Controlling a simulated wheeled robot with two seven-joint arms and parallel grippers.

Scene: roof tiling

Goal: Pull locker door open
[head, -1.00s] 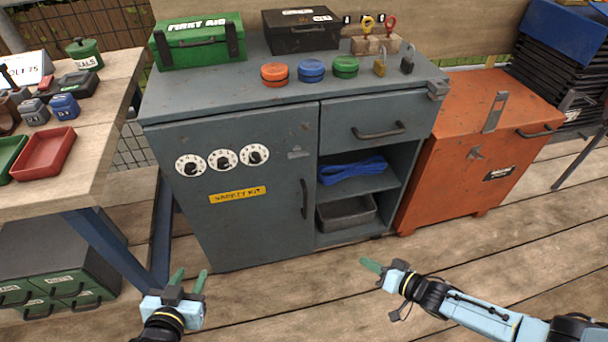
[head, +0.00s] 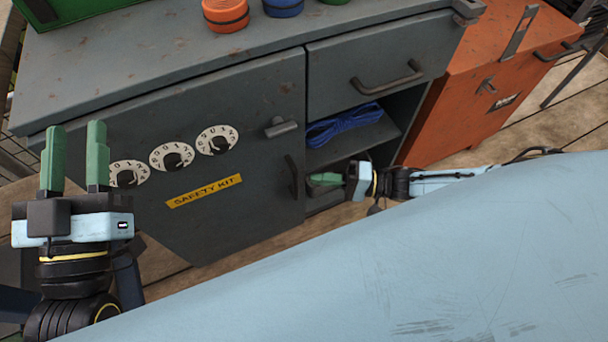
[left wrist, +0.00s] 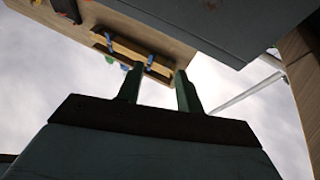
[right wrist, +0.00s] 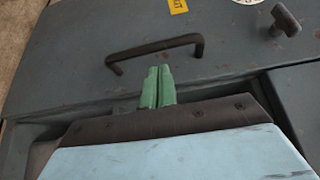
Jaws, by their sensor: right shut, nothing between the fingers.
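The grey locker door (head: 235,105) is closed and carries three white dials, a yellow SAFETY KIT label (head: 204,191), a small latch handle (head: 281,127) and a dark vertical pull handle (head: 292,177). My right gripper (head: 325,180) is shut and empty, just right of the pull handle. In the right wrist view, the fingertips (right wrist: 158,75) lie close to the pull handle (right wrist: 155,48) but not around it; contact cannot be told. My left gripper (head: 74,155) is open and empty, raised before the door's left side. Its fingers also show apart in the left wrist view (left wrist: 160,85).
A drawer (head: 375,65) and open shelves with blue rope (head: 343,126) are right of the door. An orange chest (head: 480,90) stands further right. Orange and blue tins (head: 226,14) sit on the cabinet top. My pale blue arm link covers the lower right.

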